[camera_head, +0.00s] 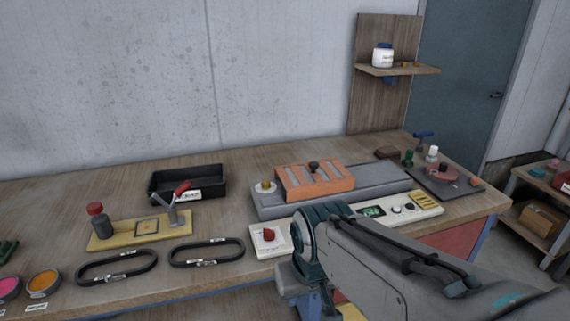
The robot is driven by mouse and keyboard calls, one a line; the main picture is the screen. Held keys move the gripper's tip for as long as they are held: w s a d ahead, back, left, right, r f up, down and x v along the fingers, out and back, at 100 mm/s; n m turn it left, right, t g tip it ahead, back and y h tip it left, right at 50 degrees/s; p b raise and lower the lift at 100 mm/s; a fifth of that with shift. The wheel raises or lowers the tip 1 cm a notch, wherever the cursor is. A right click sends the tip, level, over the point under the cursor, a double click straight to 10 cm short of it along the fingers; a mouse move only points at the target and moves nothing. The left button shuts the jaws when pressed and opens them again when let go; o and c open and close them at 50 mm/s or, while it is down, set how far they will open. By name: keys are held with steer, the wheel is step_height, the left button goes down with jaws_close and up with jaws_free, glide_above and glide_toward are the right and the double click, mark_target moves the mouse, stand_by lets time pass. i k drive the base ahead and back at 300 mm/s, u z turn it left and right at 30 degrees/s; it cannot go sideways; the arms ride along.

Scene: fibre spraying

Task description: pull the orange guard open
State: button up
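The orange guard (333,185) sits on top of a long grey machine (383,181) on the workbench, right of the picture's middle. It is a low block with slots in its top and a dark knob (314,167) standing up from it. My arm reaches in from the lower right, and its nearest joint is in front of the machine's front edge. My gripper does not show; the arm bends down and leaves the picture at the bottom. No part of my arm visibly touches the guard.
A control panel (427,206) with a green display and a red button box (266,241) lie before the machine. A black tray (208,179), yellow fixture (118,239) and two black loops (117,266) are left. The bench behind is mostly clear.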

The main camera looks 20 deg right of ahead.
mark_target(305, 190)
steer(key=u, duration=0.05)
steer(key=k, duration=0.5)
steer(key=z, duration=1.1)
steer(key=i, duration=1.2)
steer(key=u, duration=0.5)
